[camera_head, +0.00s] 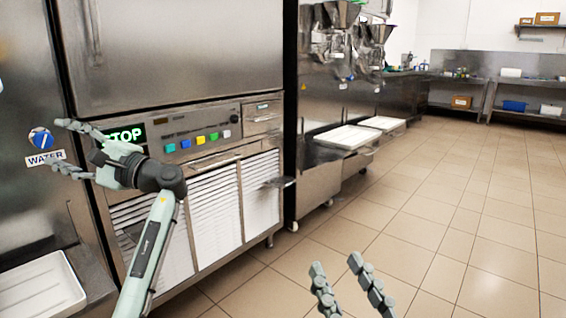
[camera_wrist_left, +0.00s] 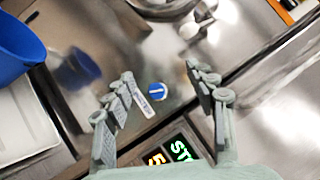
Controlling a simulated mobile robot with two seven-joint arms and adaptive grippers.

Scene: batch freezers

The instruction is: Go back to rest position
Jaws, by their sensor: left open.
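My left gripper (camera_head: 62,145) is open and empty in front of the freezer machine at the left, its fingers pointing left. It also shows in the left wrist view (camera_wrist_left: 160,70), with a gap between the fingers. A round blue and white knob (camera_head: 41,138) with a WATER label (camera_head: 45,158) sits on the steel panel beyond the fingertips. The same knob (camera_wrist_left: 157,92) shows between the fingers in the left wrist view. A green STOP display (camera_head: 125,134) is partly hidden behind the gripper. My right gripper (camera_head: 336,264) is open and empty at the bottom centre, over the floor.
Coloured buttons (camera_head: 200,140) line the machine's panel. A white tray (camera_head: 45,285) is at lower left. A blue bucket (camera_wrist_left: 18,42) shows in the left wrist view. More machines with white trays (camera_head: 345,137) stand farther back. The tiled floor (camera_head: 440,220) at right is clear.

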